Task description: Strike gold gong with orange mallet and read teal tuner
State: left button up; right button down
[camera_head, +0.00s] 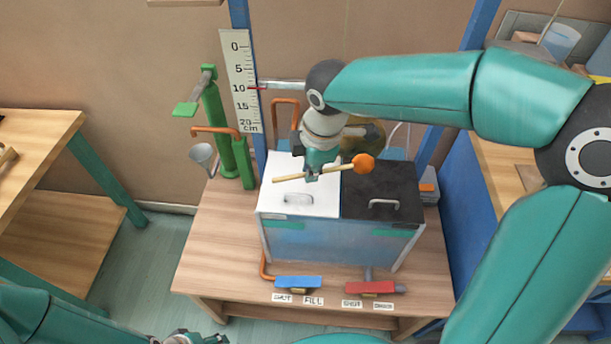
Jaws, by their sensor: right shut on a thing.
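The orange mallet has a round orange head (364,163) and a pale wooden stick (290,177). My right gripper (312,175) points down and is shut on the stick, which lies nearly level above the white lid. The mallet head points right. A dull gold rounded thing (371,136) shows behind my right wrist, mostly hidden; I cannot tell for sure that it is the gong. I cannot make out a teal tuner. My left gripper (195,338) is partly in view at the bottom edge, its fingers cut off.
A tank with a white lid (325,202) and a black lid (405,190) stands on the wooden table (215,240). Blue (298,281) and red (370,287) handles are in front. A green pump (213,115) and scale board (239,80) stand behind left. The table's left front is clear.

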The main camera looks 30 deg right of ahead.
jog(key=shift+s+a+f, duration=0.6)
jog(key=shift+s+a, duration=0.05)
jog(key=shift+a, duration=0.1)
jog(key=shift+w+d+p, duration=0.6)
jog(key=shift+w+d, duration=0.1)
jog(key=shift+w, duration=0.35)
jog(key=shift+w+d+p, duration=0.55)
jog(key=shift+w+d, duration=0.1)
jog(key=shift+w, duration=0.35)
